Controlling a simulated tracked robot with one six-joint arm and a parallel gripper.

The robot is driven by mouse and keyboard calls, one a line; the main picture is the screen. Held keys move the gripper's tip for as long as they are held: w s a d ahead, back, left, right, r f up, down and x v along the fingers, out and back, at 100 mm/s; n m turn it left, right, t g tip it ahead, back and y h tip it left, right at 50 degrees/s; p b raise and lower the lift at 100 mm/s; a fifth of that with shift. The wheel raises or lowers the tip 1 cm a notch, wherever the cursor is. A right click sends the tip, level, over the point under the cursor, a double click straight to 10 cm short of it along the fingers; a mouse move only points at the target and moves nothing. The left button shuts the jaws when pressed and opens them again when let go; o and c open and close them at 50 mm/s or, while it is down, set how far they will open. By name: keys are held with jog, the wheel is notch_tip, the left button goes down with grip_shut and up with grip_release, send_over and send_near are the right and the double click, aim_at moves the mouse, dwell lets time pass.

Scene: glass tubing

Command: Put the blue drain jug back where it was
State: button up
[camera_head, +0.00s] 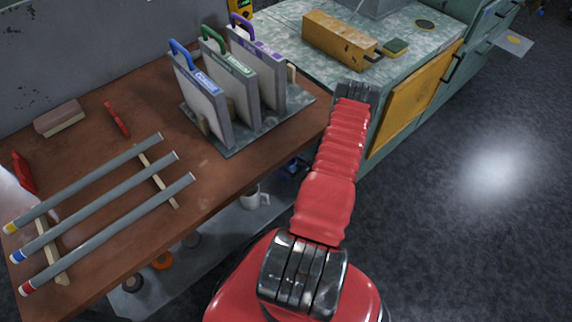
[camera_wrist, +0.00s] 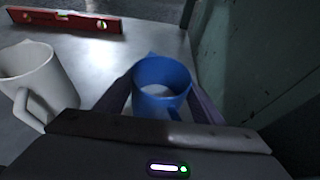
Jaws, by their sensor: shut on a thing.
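The blue drain jug (camera_wrist: 163,77) is in the middle of the wrist view, upright, its open top towards the camera. My gripper (camera_wrist: 160,92) is shut on it, with a dark finger on each side. I cannot tell whether its base touches the grey shelf (camera_wrist: 108,62). In the head view, a small blue patch (camera_head: 291,168) under the bench edge, beside my arm, looks like the jug, mostly hidden. My gripper's fingers are hidden in that view.
A white jug (camera_wrist: 38,72) stands close left of the blue jug. A red spirit level (camera_wrist: 66,21) lies behind on the shelf. A greenish cabinet wall (camera_wrist: 240,60) is close on the right. Above is the brown bench (camera_head: 95,160) with grey tubes (camera_head: 110,200) and upright folders (camera_head: 203,95).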

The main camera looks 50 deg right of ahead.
jog(key=o, duration=1.9)
jog(key=shift+f, duration=0.1)
jog(key=v, duration=1.2)
jog(key=shift+s, duration=0.25)
